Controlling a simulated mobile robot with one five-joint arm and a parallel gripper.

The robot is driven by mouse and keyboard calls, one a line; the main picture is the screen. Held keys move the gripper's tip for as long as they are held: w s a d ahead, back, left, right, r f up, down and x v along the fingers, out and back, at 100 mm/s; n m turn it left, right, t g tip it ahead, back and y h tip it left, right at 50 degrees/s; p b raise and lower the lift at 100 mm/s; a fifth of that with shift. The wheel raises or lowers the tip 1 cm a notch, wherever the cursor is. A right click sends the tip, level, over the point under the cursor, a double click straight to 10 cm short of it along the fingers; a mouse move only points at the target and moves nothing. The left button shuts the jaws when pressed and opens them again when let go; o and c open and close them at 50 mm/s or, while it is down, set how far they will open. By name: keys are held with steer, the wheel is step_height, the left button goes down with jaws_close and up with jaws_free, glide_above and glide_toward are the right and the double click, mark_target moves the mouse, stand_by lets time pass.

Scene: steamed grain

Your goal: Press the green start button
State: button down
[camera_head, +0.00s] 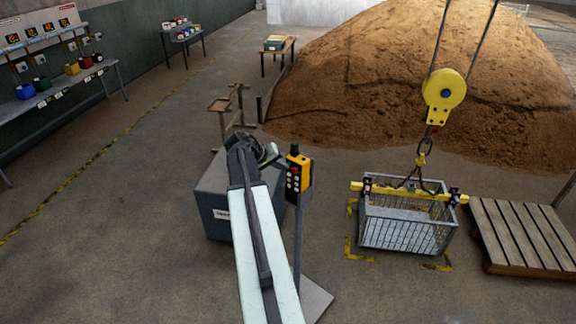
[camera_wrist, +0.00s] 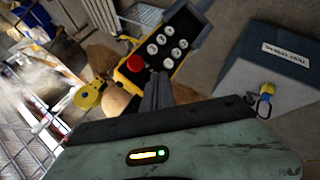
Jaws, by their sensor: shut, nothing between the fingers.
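A yellow and black control pendant (camera_head: 305,176) stands on a thin post just right of my arm in the head view. In the wrist view the pendant (camera_wrist: 150,70) shows a red knob (camera_wrist: 135,62) and several pale round buttons (camera_wrist: 168,46). I cannot make out which button is green. My gripper (camera_wrist: 158,88) is shut and empty, its tips by the lower edge of the pendant's face. Whether they touch it I cannot tell. In the head view my gripper (camera_head: 268,155) is left of the pendant, partly hidden behind my arm.
A grey box (camera_head: 212,207) stands behind my arm. A wire basket (camera_head: 405,231) hangs from a yellow hook block (camera_head: 444,92) on the right, beside a wooden pallet (camera_head: 520,235). A large grain heap (camera_head: 400,75) fills the back.

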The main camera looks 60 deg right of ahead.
steer(key=shift+d, duration=0.3)
steer(key=shift+a, duration=0.1)
stand_by(0.4)
steer(key=shift+w+a, duration=0.1)
steer(key=shift+a, duration=0.7)
steer(key=shift+a, duration=0.1)
steer(key=shift+w+a, duration=0.25)
steer(key=shift+a, duration=0.95)
steer(key=shift+w+a, duration=0.25)
steer(key=shift+a, duration=0.95)
